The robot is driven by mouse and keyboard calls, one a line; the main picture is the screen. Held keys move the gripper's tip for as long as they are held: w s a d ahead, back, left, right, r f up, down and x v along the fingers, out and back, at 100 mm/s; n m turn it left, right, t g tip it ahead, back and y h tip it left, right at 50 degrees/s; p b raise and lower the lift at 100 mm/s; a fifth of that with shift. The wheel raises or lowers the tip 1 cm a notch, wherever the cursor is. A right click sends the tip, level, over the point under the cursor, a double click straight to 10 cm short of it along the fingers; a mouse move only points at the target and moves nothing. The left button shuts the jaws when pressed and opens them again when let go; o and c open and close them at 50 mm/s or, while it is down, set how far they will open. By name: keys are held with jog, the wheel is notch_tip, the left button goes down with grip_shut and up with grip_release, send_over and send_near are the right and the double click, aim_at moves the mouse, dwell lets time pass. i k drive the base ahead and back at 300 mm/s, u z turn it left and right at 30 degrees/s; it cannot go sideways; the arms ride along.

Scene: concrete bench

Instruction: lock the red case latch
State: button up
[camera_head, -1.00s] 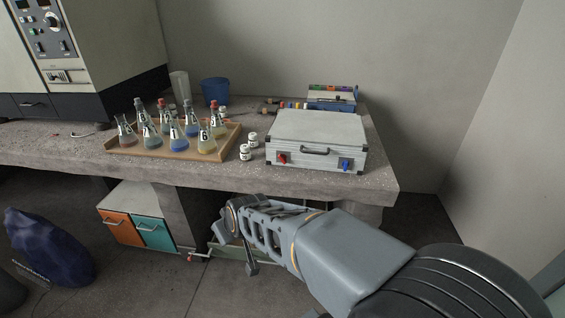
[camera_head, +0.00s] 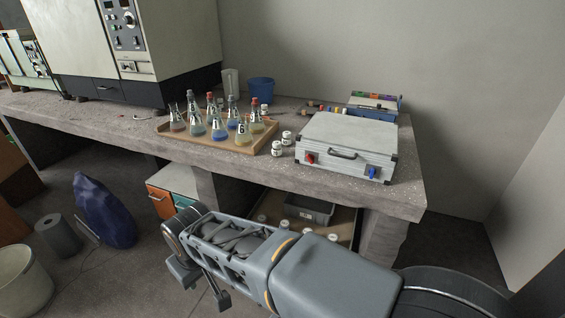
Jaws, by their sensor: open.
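A silver case (camera_head: 347,142) lies closed on the concrete bench, with a dark handle (camera_head: 343,154) on its front face. The red latch (camera_head: 309,158) is at the left of that face, and a blue latch (camera_head: 372,173) is at the right. Whether the red latch is locked is too small to tell. My gripper (camera_head: 202,293) is low in front of the bench, left of and below the case, touching nothing I can see. Its jaws are open and empty. My arm reaches in from the lower right.
A wooden tray (camera_head: 262,146) of several flasks stands left of the case, with two small white jars (camera_head: 277,148) between. A blue cup (camera_head: 260,90) and a colored rack (camera_head: 375,102) stand behind. The concrete bench (camera_head: 300,178) has a bare front edge. A white bin (camera_head: 22,280) stands on the floor at left.

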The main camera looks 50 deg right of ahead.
aim_at(310, 157)
jog(key=u, duration=0.2)
jog(key=i, duration=1.2)
jog(key=z, duration=2.85)
